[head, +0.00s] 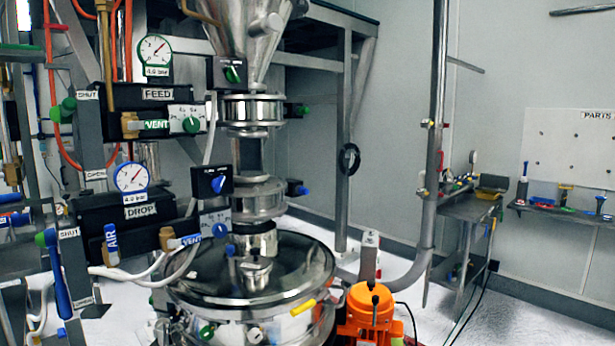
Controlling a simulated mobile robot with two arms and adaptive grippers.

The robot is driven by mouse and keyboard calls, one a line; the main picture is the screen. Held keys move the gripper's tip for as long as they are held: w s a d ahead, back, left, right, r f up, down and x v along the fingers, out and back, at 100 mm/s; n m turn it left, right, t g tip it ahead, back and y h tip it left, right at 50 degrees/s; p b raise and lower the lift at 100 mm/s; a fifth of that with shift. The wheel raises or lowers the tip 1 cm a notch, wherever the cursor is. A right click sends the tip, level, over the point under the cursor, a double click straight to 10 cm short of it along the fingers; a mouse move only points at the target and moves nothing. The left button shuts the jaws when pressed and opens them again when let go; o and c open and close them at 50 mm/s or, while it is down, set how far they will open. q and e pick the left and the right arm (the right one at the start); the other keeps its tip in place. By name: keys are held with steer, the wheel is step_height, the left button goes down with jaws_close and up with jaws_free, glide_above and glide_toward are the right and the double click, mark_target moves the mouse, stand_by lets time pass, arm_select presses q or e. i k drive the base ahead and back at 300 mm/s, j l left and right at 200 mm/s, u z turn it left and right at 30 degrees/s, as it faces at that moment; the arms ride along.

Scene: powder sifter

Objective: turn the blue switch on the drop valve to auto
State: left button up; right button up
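A blue switch (217,184) sits on a small black box (201,178) at the left of the lower steel valve (257,198), beside the DROP panel (140,212). Small white lettering runs above the knob but is too small to read, so I cannot tell which position it points to. A second blue knob (221,230) sits on a pale label plate below it. A similar box with a green switch (233,73) is higher up, by the upper valve (252,108). I make out neither of my grippers in the head view.
A round steel sifter (250,284) with a glossy dark lid stands under the valves, with an orange motor (369,314) at its right. Hoses, gauges and the FEED panel (157,94) crowd the left. A side table (467,206) and a parts shelf (560,209) are at the right.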

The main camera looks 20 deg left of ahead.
mark_target(217, 183)
steer(key=j+u, duration=0.1)
steer(key=u, duration=1.15)
